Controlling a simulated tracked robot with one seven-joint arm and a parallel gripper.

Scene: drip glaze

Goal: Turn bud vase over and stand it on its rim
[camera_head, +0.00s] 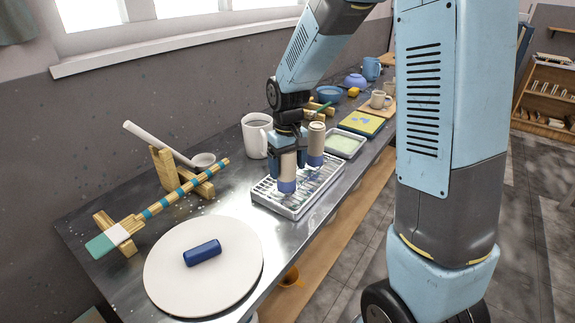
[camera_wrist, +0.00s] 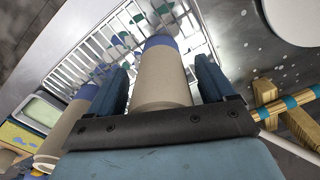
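A tall beige vase with a blue glazed lower end (camera_head: 288,176) is upright over the wire drip rack (camera_head: 262,196), blue end down. In the wrist view the same vase (camera_wrist: 163,80) is between the two fingers of my gripper (camera_wrist: 163,88). A narrow gap seems to show on each side, so the fingers look open around it; contact is not clear. A second similar beige vase with a blue end (camera_head: 316,142) is upright just behind and to the right. It also shows at the left of the wrist view (camera_wrist: 68,128). Which one is the bud vase I cannot tell.
A white mug (camera_head: 257,136) stands behind the rack. A white round disc (camera_head: 170,272) with a blue block (camera_head: 202,253) is at the front left. A wooden stand with a striped stick (camera_head: 186,190) is beside it. A green tray (camera_head: 346,144) is beyond the rack.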

